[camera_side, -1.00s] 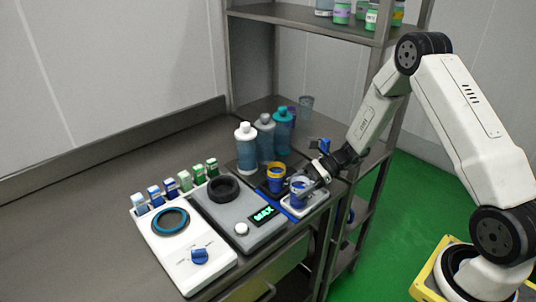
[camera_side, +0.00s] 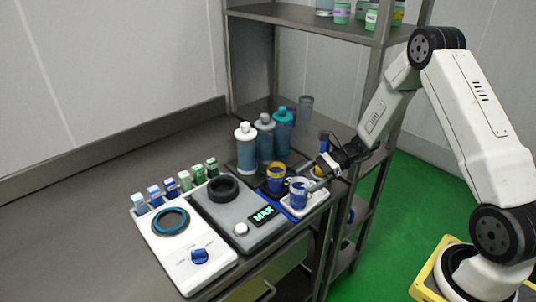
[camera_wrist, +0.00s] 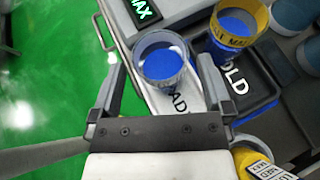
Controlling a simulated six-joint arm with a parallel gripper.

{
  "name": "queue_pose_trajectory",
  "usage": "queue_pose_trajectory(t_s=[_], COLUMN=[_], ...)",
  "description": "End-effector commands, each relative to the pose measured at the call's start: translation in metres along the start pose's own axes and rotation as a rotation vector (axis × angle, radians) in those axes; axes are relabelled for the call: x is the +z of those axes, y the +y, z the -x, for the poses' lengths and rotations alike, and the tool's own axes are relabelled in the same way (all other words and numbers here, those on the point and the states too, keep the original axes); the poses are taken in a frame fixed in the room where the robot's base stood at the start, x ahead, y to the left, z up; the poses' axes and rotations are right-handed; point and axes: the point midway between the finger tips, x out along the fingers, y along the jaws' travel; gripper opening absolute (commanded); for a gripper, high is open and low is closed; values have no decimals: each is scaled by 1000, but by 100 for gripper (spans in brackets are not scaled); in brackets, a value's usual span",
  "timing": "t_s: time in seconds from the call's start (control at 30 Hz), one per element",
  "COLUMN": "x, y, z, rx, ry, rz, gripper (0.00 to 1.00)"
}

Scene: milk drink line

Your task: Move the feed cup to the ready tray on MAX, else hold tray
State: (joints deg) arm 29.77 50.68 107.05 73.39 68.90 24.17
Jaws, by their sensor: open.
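The display (camera_side: 264,214) reads MAX in green; it also shows in the wrist view (camera_wrist: 141,9). A clear cup with blue contents (camera_side: 299,197), likely the feed cup, stands upright on the white ready tray (camera_side: 319,203). In the wrist view this cup (camera_wrist: 163,62) sits ahead of my gripper (camera_wrist: 160,72), framed between the fingers; part of the tray lettering shows beside it. My gripper (camera_side: 323,170) is open and empty, just right of and above the cup. The black hold tray (camera_wrist: 262,98) lies beside it and bears a yellow-banded cup with blue contents (camera_wrist: 236,28).
Several bottles (camera_side: 265,137) stand behind the trays. A yellow labelled item (camera_wrist: 255,160) stands close to my right finger in the wrist view. The grey device (camera_side: 222,208) and white dial unit (camera_side: 175,250) are left. A shelf post (camera_side: 362,110) rises behind my arm.

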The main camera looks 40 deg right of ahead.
Motion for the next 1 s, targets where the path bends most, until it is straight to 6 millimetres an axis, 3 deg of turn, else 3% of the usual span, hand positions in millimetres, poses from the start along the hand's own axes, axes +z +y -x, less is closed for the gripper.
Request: queue_pose_trajectory(t_s=[0.5,1.0], x=[54,61], y=[0,1], z=[24,27], rx=[1,2], ry=[-1,0], rz=[4,2], gripper=[100,100])
